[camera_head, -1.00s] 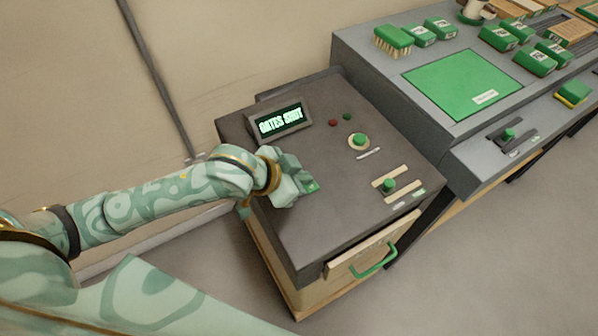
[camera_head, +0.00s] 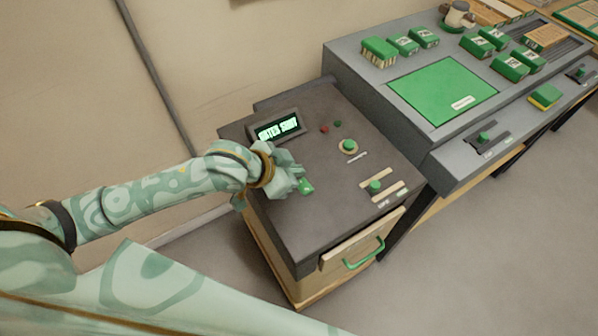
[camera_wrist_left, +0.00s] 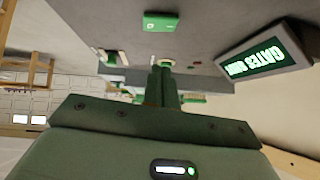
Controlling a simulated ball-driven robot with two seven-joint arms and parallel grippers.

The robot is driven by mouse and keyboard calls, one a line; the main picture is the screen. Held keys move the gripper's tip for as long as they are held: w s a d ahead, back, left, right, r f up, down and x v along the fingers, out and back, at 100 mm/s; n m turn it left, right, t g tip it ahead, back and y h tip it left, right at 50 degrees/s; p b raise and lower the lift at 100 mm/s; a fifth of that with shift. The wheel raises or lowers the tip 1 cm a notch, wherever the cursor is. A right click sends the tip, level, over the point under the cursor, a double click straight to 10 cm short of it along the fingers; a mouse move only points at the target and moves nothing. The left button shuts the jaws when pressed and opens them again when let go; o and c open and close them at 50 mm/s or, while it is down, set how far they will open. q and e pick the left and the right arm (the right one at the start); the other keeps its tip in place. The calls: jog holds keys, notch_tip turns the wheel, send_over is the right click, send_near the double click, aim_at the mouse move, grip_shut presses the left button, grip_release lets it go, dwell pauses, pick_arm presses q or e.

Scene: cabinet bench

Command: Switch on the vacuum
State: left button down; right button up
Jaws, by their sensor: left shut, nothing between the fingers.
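A dark-topped cabinet (camera_head: 318,222) carries the controls. A small green switch-like block (camera_head: 306,186) with a pale mark sits on its left part; it also shows at the top of the left wrist view (camera_wrist_left: 160,22). I cannot read which control is the vacuum's. My left gripper (camera_head: 288,178) is shut and empty, close beside the green block; its fingers (camera_wrist_left: 163,84) appear apart from it in the wrist view. A lit display (camera_head: 278,128) seems to read "GATES SHUT". A round green knob (camera_head: 348,146) and a green slider knob (camera_head: 376,187) are farther right. My right gripper is not seen.
Small red (camera_head: 324,129) and green (camera_head: 337,124) lamps sit behind the round knob. A drawer with a green handle (camera_head: 364,253) is on the cabinet front. A grey bench (camera_head: 368,77) with a green mat and several green blocks stands to the right.

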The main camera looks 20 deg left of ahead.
pick_arm(q)
jog(key=a+p+v, duration=0.1)
jog(key=p+v, duration=0.1)
jog(key=v, duration=0.6)
jog(key=shift+w+a, duration=0.2)
jog(key=shift+a, duration=0.15)
jog(key=s+a+f+g+y, duration=0.2)
jog(key=s+a+f+y, duration=0.2)
jog(key=s+a+y, duration=0.75)
jog(key=s+d+f+g+h, duration=0.1)
jog(key=s+d+f+h, duration=0.1)
jog(key=f, duration=0.7)
jog(key=s+d+f+n+g+h, duration=0.1)
jog(key=s+d+f+h, duration=0.15)
jog(key=f, duration=0.55)
jog(key=s+d+f+h, duration=0.1)
jog(key=s+d+f, duration=0.1)
jog(key=f, duration=0.7)
jog(key=s+f+n+g, duration=0.1)
jog(key=s+f, duration=0.5)
jog(key=s, duration=0.3)
jog(key=s+f+n+g+h, duration=0.1)
jog(key=s+f+n+g, duration=0.1)
jog(key=s+f, duration=0.5)
jog(key=s, duration=0.3)
jog(key=shift+s+f, duration=0.15)
jog(key=shift+f, duration=0.1)
